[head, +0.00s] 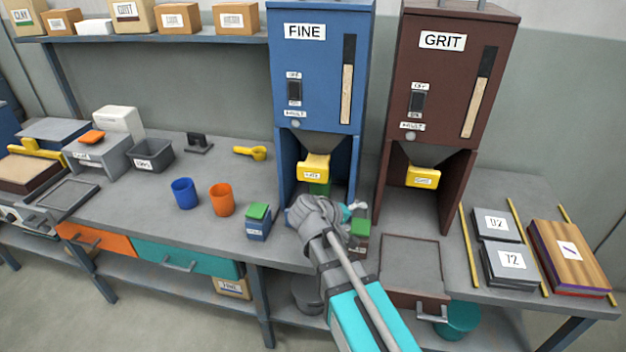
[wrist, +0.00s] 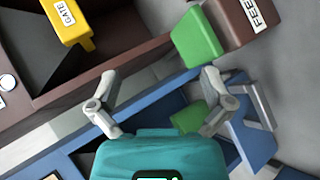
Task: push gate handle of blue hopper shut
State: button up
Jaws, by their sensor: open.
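The blue hopper (head: 318,80), labelled FINE, stands at the back of the bench. Its yellow gate handle (head: 313,167) sticks out at the front below the funnel, above a green block (head: 319,189). My gripper (head: 355,207) is low in front of the blue hopper's right side, below and to the right of that handle, and apart from it. In the wrist view my gripper (wrist: 160,88) has its two fingers spread with nothing between them. A yellow handle marked GATE (wrist: 68,20) shows there at the upper left, beside brown panels. The blue hopper's handle is not clearly seen there.
The brown GRIT hopper (head: 450,90) stands close on the right, with its own yellow handle (head: 423,178). A green-lidded blue box (head: 258,226) and a green-lidded brown box (head: 360,240) flank my wrist. Blue (head: 184,193) and orange (head: 221,199) cups stand left.

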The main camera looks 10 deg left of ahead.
jog(key=w+a+r+n+t+b, duration=0.1)
jog(key=a+n+t, duration=0.1)
jog(key=a, duration=0.4)
jog(key=a+r+n+t+b, duration=0.1)
jog(key=a+t+b, duration=0.15)
jog(key=a, duration=0.25)
jog(key=n+t, duration=0.3)
jog(key=t, duration=0.1)
send_near(310, 175)
jog(key=v, duration=0.2)
jog(key=shift+s+r+b, duration=0.25)
jog(key=shift+b, duration=0.2)
jog(key=shift+w, duration=0.1)
jog(key=x, duration=1.3)
jog(key=shift+w+d+f, duration=0.1)
jog(key=shift+w+f, duration=0.15)
jog(key=shift+w, duration=0.1)
